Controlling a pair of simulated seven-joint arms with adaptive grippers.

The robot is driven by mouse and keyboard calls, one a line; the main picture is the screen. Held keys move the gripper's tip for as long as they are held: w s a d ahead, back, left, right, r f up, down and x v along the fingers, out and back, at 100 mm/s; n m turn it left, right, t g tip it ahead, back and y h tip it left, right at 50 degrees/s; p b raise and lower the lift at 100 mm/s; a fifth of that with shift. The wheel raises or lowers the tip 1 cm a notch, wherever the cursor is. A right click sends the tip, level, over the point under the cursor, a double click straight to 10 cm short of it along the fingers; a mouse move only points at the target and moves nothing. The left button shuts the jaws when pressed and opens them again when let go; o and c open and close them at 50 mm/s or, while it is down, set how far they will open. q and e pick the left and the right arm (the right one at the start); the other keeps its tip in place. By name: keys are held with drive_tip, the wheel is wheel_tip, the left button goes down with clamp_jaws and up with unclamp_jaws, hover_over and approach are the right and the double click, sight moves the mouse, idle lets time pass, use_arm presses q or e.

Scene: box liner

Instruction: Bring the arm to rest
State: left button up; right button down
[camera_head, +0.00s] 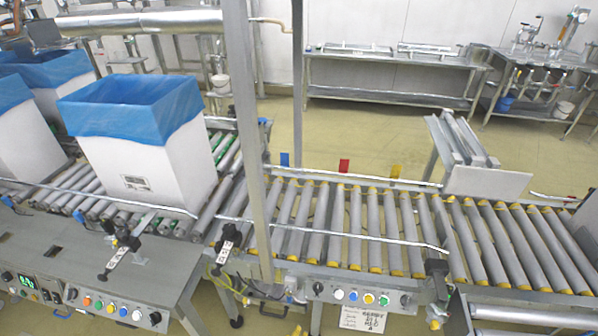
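Neither of my grippers shows in the head view, and I cannot make out either arm. A tall white box (150,172) stands upright on the roller conveyor at the left. A blue liner (135,108) lines it and is folded over its rim all round. The inside bottom of the box is hidden.
More blue-lined white boxes (62,95) stand behind at the left edge. The roller conveyor (330,222) is empty from the metal post (250,130) rightward. Guide rails, a front button panel (365,297) and a raised metal plate (487,182) border it. Steel tables stand behind.

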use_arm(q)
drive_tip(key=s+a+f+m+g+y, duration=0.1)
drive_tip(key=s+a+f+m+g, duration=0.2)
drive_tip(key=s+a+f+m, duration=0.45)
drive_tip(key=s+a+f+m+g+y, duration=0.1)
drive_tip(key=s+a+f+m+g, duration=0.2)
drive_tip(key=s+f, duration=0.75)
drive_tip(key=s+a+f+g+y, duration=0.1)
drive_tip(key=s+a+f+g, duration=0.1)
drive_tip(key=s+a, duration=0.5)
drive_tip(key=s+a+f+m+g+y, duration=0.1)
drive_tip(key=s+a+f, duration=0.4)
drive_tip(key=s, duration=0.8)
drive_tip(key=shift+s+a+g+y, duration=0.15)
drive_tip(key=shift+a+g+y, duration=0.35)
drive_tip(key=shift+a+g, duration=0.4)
